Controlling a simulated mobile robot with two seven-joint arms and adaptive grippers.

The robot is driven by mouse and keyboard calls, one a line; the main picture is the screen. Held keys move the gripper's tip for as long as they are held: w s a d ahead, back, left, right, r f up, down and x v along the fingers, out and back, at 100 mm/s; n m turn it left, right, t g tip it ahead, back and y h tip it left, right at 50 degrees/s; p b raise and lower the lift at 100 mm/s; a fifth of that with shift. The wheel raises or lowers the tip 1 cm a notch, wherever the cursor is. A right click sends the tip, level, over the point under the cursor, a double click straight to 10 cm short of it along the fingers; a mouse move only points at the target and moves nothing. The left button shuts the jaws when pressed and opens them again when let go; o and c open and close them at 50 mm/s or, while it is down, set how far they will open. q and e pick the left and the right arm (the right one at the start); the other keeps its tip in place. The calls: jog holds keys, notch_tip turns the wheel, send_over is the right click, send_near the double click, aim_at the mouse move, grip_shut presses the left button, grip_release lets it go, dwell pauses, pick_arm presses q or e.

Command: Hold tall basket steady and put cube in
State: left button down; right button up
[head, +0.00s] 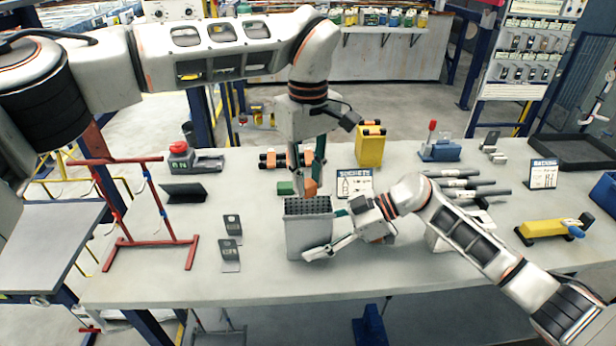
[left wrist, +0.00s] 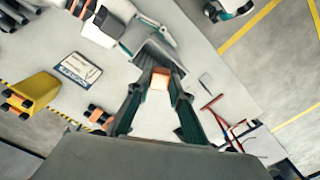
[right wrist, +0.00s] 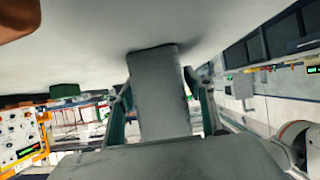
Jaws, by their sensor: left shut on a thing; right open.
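The tall basket (head: 305,240) is a grey upright box with a dark gridded top, standing on the table in the middle of the head view. My left gripper (head: 308,178) points down above and behind the basket's top, shut on an orange cube (head: 310,188). The cube also shows between the fingers in the left wrist view (left wrist: 160,79), with the basket beyond it. My right gripper (head: 324,234) is open at the basket's right side, low near the table. In the right wrist view the basket (right wrist: 158,92) stands between its fingers; contact is unclear.
A green block (head: 284,188) lies behind the basket. A red rack (head: 190,255) and small dark stands (head: 231,252) are to the left. A labelled sign (head: 356,183) and grey rods (head: 465,184) are to the right. The table's front is clear.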

jog(key=shift+a+f, duration=0.1)
jog(key=shift+a, duration=0.05)
jog(key=c, duration=1.1)
jog(key=o, duration=1.2)
jog(key=c, duration=1.2)
